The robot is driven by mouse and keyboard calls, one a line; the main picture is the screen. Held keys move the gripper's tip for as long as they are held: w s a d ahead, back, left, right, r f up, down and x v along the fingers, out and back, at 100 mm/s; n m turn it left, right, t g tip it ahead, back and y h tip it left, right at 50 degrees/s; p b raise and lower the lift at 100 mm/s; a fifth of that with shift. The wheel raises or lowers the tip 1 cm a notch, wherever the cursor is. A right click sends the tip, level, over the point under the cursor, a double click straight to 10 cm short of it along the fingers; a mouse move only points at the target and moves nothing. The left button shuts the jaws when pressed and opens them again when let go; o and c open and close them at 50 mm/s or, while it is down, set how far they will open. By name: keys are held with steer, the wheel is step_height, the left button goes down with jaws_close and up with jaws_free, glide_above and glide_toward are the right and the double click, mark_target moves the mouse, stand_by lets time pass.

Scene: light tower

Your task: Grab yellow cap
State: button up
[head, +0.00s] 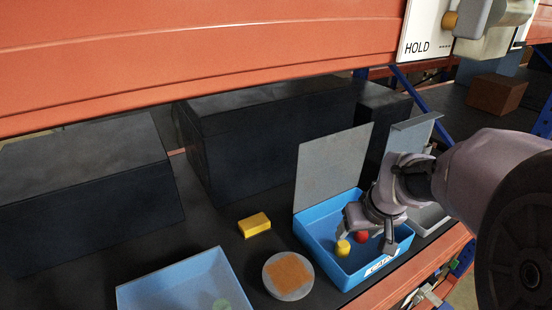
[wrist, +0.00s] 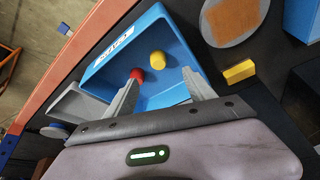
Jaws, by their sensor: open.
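The yellow cap (head: 342,248) lies inside a blue bin (head: 319,251), and a red cap (head: 361,237) lies close beside it. In the wrist view the yellow cap (wrist: 158,59) is beyond the fingertips, between their lines, and the red cap (wrist: 137,74) is near the left fingertip. My gripper (wrist: 160,77) is open and empty, with its two fingers spread. In the head view my gripper (head: 372,236) is over the bin, with its fingers pointing down near the caps. Its exact height above the bin floor cannot be told.
A yellow block (head: 254,224) and a round grey disc with an orange patch (head: 288,275) lie left of the bin. Another blue bin (head: 172,287) stands at the lower left. A grey raised lid (head: 333,168) stands behind the bin. An orange beam (head: 190,60) crosses above.

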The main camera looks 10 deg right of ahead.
steer(key=b, duration=0.3)
glide_toward(345, 247)
steer(key=x, duration=0.5)
steer(key=shift+s+a+f, duration=0.15)
steer(key=shift+s+a, duration=0.05)
steer(key=shift+a, duration=0.05)
steer(key=b+x, duration=0.1)
steer(key=x, duration=0.4)
steer(key=shift+w+d+f+b, duration=0.15)
steer(key=shift+w+d+b, duration=0.05)
steer(key=shift+w+b, duration=0.2)
steer(key=shift+c, duration=0.2)
